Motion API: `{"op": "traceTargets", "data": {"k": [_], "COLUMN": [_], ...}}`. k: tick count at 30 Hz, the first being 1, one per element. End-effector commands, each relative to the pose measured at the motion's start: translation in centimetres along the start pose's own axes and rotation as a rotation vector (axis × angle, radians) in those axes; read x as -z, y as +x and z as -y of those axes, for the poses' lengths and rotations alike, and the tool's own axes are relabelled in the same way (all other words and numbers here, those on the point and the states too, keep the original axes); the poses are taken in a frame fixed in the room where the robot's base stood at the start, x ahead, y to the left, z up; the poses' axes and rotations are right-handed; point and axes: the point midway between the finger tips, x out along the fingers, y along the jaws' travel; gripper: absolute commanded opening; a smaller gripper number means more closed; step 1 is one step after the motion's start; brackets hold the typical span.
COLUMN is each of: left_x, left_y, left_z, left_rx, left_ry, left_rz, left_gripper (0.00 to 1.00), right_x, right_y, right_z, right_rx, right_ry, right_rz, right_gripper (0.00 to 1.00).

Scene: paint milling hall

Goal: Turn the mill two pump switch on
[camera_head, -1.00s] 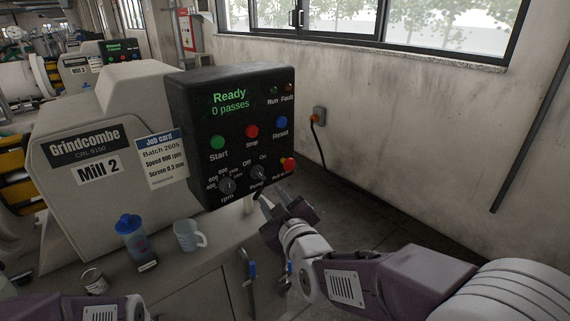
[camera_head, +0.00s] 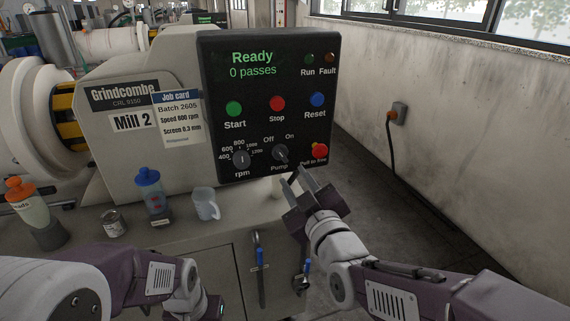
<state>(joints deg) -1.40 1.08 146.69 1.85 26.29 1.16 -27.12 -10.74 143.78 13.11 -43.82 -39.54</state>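The Mill 2 control panel (camera_head: 265,90) is a black box whose screen reads "Ready, 0 passes". The pump switch (camera_head: 280,153) is a small dark rotary knob low on the panel, between the rpm knob (camera_head: 241,159) and the red pull-to-free button (camera_head: 320,150). "Off" is printed above left of it and "On" above right.
Green start (camera_head: 234,108), red stop (camera_head: 277,103) and blue reset (camera_head: 317,99) buttons sit above the knobs. A blue-capped bottle (camera_head: 150,192), a mug (camera_head: 206,204), a tin (camera_head: 113,223) and an orange-capped bottle (camera_head: 34,212) stand on the ledge. Blue-handled tools hang below.

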Motion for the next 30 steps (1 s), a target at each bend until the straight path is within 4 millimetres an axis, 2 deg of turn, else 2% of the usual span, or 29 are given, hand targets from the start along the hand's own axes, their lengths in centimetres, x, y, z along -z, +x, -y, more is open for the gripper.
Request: {"op": "traceTargets", "data": {"k": [2, 9, 15, 25, 28, 29, 30], "left_x": [0.0, 0.0, 0.0, 0.0, 0.0, 0.0, 0.0], "left_y": [0.0, 0.0, -0.1, -0.1, -0.1, -0.1, -0.1], "left_z": [0.0, 0.0, 0.0, 0.0, 0.0, 0.0, 0.0], "left_rx": [0.000, 0.000, 0.000, 0.000, 0.000, 0.000, 0.000], "left_ry": [0.000, 0.000, 0.000, 0.000, 0.000, 0.000, 0.000], "left_rz": [0.000, 0.000, 0.000, 0.000, 0.000, 0.000, 0.000], "left_gripper": [0.36, 0.36, 0.36, 0.36, 0.36, 0.36, 0.36], "right_x": [0.0, -0.1, 0.0, 0.0, 0.0, 0.0, 0.0], "right_y": [0.6, 5.5, 8.4, 9.0, 9.0, 9.0, 9.0], "right_z": [-0.1, -0.1, -0.1, -0.1, -0.1, -0.1, -0.1], "right_rx": [-0.001, -0.001, -0.001, -0.001, -0.001, -0.001, -0.001], "right_ry": [0.000, 0.000, 0.000, 0.000, 0.000, 0.000, 0.000], "right_rz": [0.001, 0.003, 0.001, 0.001, 0.001, 0.001, 0.001], "right_gripper": [0.33, 0.33, 0.33, 0.33, 0.05, 0.00, 0.00]}}
